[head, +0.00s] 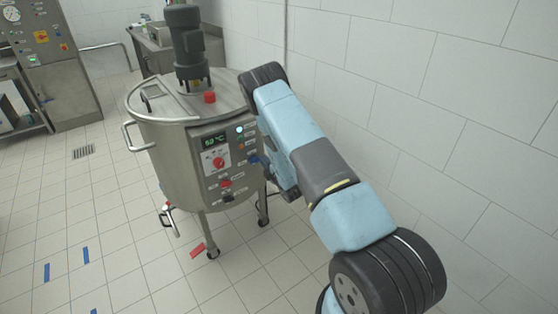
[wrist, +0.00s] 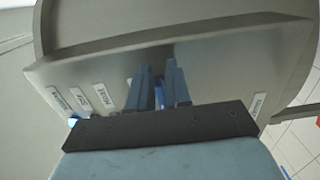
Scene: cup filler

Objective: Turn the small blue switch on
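The control panel (head: 222,160) is on the front of a steel kettle. In the wrist view, my gripper (wrist: 159,68) reaches up to the panel face with its two fingers apart. A small bright blue piece, which looks like the blue switch (wrist: 159,96), shows in the gap between them. I cannot tell whether either finger touches it, or which way the switch is turned. In the head view, my gripper (head: 256,160) is at the panel's right edge, partly hidden by my arm, and the switch cannot be made out clearly.
The panel has a green display (head: 214,141), a red knob (head: 218,162), another red control (head: 225,183) and a lit light (head: 239,129). The wheeled steel kettle (head: 172,165) carries a motor (head: 188,45). A white tiled wall (head: 400,90) stands close on the right.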

